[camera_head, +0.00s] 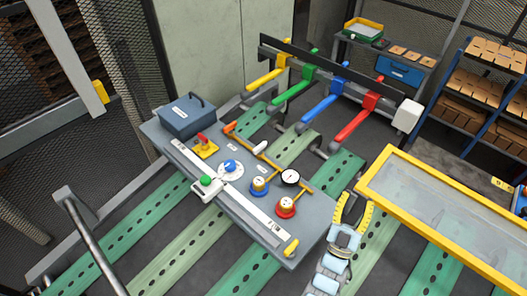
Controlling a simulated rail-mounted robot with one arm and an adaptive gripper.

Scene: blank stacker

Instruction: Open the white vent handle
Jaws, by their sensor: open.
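A short white handle (260,148) sits on the thin yellow pipe at the back of the grey panel (245,205); it looks like the vent handle. It lies slanted across the pipe, and its exact turn is too small to judge. My gripper (353,206) has yellow curved fingers spread apart, with nothing between them. It is off the panel's right end, to the lower right of the white handle and well apart from it.
Between them on the panel stand a dial gauge (290,177), a blue-based valve (259,186) and a red-based valve (285,207). A yellow-framed table (440,230) borders my gripper's right.

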